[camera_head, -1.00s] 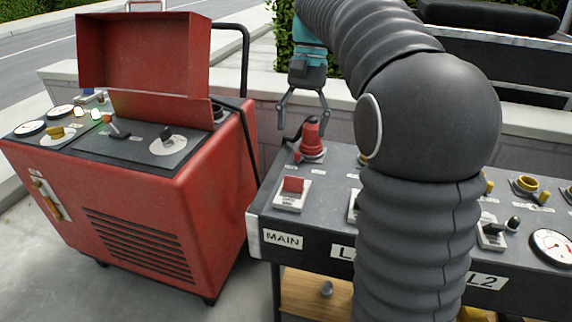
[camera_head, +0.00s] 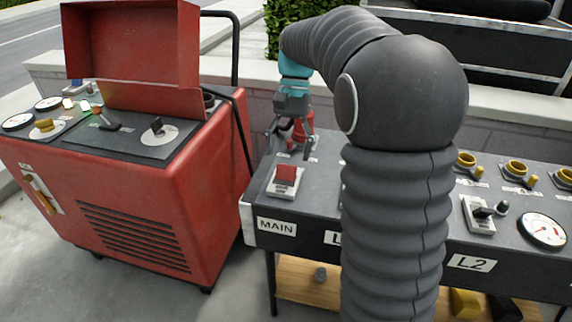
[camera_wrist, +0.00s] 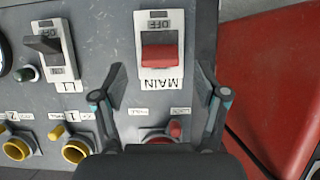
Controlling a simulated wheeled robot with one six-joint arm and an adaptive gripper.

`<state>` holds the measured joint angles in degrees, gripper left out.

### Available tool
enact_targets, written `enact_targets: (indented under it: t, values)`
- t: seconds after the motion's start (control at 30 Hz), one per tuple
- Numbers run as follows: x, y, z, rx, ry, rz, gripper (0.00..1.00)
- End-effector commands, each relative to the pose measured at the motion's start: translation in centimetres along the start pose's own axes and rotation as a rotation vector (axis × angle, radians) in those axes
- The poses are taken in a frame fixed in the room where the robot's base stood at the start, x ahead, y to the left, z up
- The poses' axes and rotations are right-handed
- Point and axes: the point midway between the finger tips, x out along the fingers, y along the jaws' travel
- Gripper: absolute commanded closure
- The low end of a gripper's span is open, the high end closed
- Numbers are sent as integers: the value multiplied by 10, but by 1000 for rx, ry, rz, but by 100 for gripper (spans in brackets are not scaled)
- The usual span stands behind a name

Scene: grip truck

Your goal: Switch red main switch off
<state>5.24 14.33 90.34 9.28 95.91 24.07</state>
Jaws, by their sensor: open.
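The red main switch (camera_head: 286,175) sits on a pale plate at the left end of the grey panel, above the "MAIN" label. In the wrist view the red switch (camera_wrist: 159,52) shows between and beyond my fingertips, with "OFF" and "MAIN" printed on its plate. My gripper (camera_head: 290,147) is open and empty, pointing down behind the switch, close to the red plug (camera_head: 300,128). In the wrist view my gripper (camera_wrist: 163,84) has its two fingers spread, and neither touches the switch. The red plug's lower part is partly hidden by the fingers.
A red cabinet (camera_head: 190,215) with a raised lid stands just left of the panel (camera_head: 320,195). The L1 switch (camera_wrist: 48,48) is beside the main switch. Yellow sockets (camera_head: 515,168) line the back edge. My arm hides the panel's middle.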

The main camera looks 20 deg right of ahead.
Motion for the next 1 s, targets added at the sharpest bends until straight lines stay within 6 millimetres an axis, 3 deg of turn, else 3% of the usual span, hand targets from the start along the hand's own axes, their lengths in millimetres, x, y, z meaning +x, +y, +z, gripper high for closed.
enact_targets:
  t: [0.1,0.3,0.67,0.9,1.0]
  values:
    - [18,0,1,-1,-1,1,27]
    - [36,0,1,-1,0,0,27]
    - [40,0,0,-1,1,-1,27]
    - [40,0,0,0,1,0,87]
    - [40,0,0,-1,2,0,87]
